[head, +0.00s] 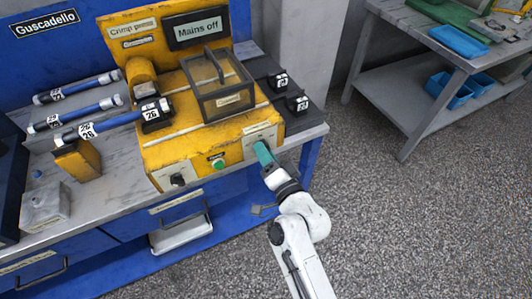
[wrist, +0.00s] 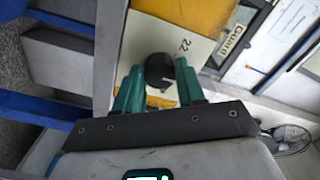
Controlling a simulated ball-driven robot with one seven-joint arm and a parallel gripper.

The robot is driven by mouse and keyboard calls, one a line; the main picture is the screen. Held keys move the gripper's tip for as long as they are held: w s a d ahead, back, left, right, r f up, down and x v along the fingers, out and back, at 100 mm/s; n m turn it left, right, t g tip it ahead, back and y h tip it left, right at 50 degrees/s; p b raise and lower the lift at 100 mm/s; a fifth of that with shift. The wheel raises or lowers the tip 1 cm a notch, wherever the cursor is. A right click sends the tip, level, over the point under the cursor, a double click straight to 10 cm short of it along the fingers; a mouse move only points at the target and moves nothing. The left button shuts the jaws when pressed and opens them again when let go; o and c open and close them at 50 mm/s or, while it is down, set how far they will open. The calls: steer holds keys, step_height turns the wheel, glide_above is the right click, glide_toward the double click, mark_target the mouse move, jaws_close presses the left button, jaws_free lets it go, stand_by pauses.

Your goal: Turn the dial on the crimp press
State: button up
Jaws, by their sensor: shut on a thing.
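The yellow crimp press (head: 160,150) stands on the bench, with a "Crimp press" sign at its back. Its black round dial (wrist: 160,69) shows in the wrist view on a white plate (wrist: 150,42) marked "22". My gripper (head: 263,153) reaches the right end of the press front, and its teal fingers hide the dial in the head view. In the wrist view my gripper (wrist: 160,84) has one finger on each side of the dial and is shut on it. The dial's pointer and setting cannot be made out.
A black knob (head: 177,180) and a green button (head: 217,163) sit left on the press front. A clear guard box (head: 217,85) stands on top. Several blue hoses (head: 85,90) lie to the left. A grey side table (head: 385,95) stands at right, with open floor before it.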

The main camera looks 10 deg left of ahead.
steer(key=o, duration=1)
steer(key=shift+o, duration=0.2)
steer(key=b+v, duration=0.2)
steer(key=v, duration=0.8)
steer(key=shift+s+d+b, duration=0.3)
steer(key=shift+b, duration=0.1)
steer(key=s+d+f+n+g+h+p, duration=0.1)
steer(key=s+d+f+n+g+h, duration=0.15)
steer(key=s+d+f+g, duration=0.4)
steer(key=s+d+f+n+g+h+p, duration=0.1)
steer(key=s+d+f+n+h, duration=0.2)
steer(key=d, duration=0.6)
steer(key=s+d+g+h, duration=0.2)
steer(key=s+d, duration=0.3)
steer(key=s, duration=0.3)
steer(key=s+d+g+h, duration=0.2)
steer(key=s+d+g, duration=0.2)
steer(key=s+d, duration=0.2)
steer(key=shift+s+d+f+m+h, duration=0.2)
steer(key=shift+s+d+m+h, duration=0.15)
steer(key=shift+s, duration=0.8)
